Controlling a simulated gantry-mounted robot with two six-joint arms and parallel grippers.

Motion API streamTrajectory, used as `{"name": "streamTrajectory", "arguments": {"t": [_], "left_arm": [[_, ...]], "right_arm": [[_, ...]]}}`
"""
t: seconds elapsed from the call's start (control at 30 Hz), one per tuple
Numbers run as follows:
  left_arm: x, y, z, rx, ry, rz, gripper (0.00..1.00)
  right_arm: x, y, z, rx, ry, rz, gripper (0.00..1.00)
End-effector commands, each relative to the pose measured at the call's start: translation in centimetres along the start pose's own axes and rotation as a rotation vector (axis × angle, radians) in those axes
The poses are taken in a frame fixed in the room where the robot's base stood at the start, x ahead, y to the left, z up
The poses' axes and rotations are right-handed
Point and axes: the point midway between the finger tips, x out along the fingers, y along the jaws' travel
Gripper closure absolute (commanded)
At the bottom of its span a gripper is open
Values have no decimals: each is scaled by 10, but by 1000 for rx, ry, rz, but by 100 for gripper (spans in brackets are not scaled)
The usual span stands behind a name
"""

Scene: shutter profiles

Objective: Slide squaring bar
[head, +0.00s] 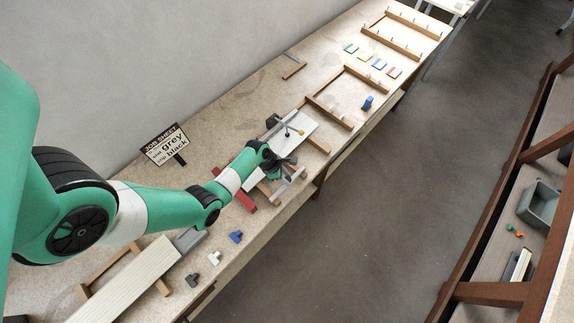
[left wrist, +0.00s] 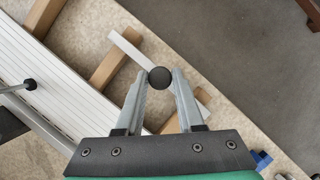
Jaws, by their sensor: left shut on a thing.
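My left gripper (head: 283,168) is shut on a round black knob (left wrist: 160,76), which sits between its fingertips in the left wrist view. The knob appears to belong to a pale squaring bar (left wrist: 129,48), which runs diagonally under the fingertips across wooden rails (left wrist: 117,62). In the head view a pale bar (head: 289,188) shows just below the gripper, near the table's front edge. White ribbed slats (left wrist: 45,85) lie on the rails beside it; their white surface (head: 302,124) also shows beyond the gripper in the head view. My right gripper is in neither view.
A clamp-like fixture (head: 287,127) stands over the white slats. A red bar (head: 246,197) lies beside my arm. A job sheet (head: 166,146) reads grey and black. Wooden frames (head: 333,116) lie further back.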

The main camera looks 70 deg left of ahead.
Motion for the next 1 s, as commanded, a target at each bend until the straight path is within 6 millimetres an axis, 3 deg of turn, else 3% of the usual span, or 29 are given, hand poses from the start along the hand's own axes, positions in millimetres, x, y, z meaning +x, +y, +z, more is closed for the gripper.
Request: {"name": "streamTrajectory", "arguments": {"t": [0.07, 0.1, 0.27, 0.63, 1.0], "left_arm": [[0, -2, 2, 0, -7, -7, 100], [0, -2, 2, 0, -7, -7, 61], [0, -2, 2, 0, -6, -6, 33], [-8, -1, 2, 0, -4, -4, 33], [-88, 0, 2, 0, -5, -2, 33]], "right_arm": [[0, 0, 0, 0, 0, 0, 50], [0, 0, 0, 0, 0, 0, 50], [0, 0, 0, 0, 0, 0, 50], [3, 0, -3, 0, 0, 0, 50], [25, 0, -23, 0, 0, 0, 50]]}}
